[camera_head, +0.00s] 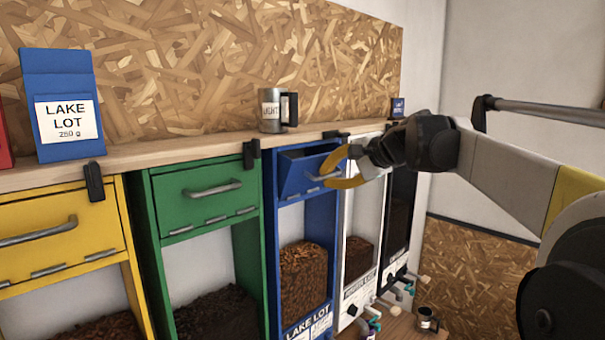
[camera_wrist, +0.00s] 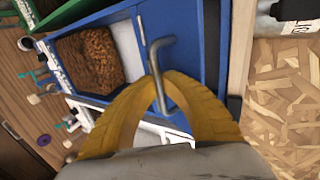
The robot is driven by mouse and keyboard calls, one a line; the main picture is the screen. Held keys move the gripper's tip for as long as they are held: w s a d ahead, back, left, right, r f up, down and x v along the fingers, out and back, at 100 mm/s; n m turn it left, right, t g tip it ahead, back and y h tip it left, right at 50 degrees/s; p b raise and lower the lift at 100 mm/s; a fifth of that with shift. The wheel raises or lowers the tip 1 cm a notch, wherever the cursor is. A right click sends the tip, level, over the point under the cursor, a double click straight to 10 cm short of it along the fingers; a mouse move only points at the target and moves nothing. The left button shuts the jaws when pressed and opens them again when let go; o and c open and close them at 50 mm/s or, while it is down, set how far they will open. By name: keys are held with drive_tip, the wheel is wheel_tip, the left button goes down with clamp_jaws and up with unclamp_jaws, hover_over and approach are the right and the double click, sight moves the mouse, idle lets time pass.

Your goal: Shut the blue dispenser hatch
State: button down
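The blue dispenser hatch (camera_head: 297,176) stands tilted open at the top of the blue dispenser (camera_head: 269,225), with a dark gap above its upper edge. Its grey bar handle (camera_wrist: 161,75) crosses between my yellow fingers in the wrist view, where the blue hatch front (camera_wrist: 186,50) also shows. My gripper (camera_head: 325,177) reaches in from the right, its curved fingertips closed around the handle. The hatch hides part of the fingertip contact.
Green (camera_head: 205,193) and yellow (camera_head: 55,235) hatches stand to the left and look shut. A wooden shelf (camera_head: 200,148) above carries a metal mug (camera_head: 270,109) and a blue Lake Lot bag (camera_head: 62,90). White (camera_head: 365,208) and black dispensers stand to the right.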

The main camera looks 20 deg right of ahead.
sight(322, 164)
drive_tip(key=shift+w+a+r+p, duration=0.25)
drive_tip(key=shift+w+r, duration=0.3)
drive_tip(key=shift+w, duration=0.15)
drive_tip(key=shift+w+a+r+p, duration=0.1)
drive_tip(key=shift+w+a+r, duration=0.15)
drive_tip(key=shift+w+r, duration=0.4)
drive_tip(key=shift+w, duration=0.1)
drive_tip(key=c, duration=1.8)
unclamp_jaws()
drive_tip(key=shift+s+d, duration=0.1)
drive_tip(key=shift+s, duration=0.1)
drive_tip(key=v, duration=1.2)
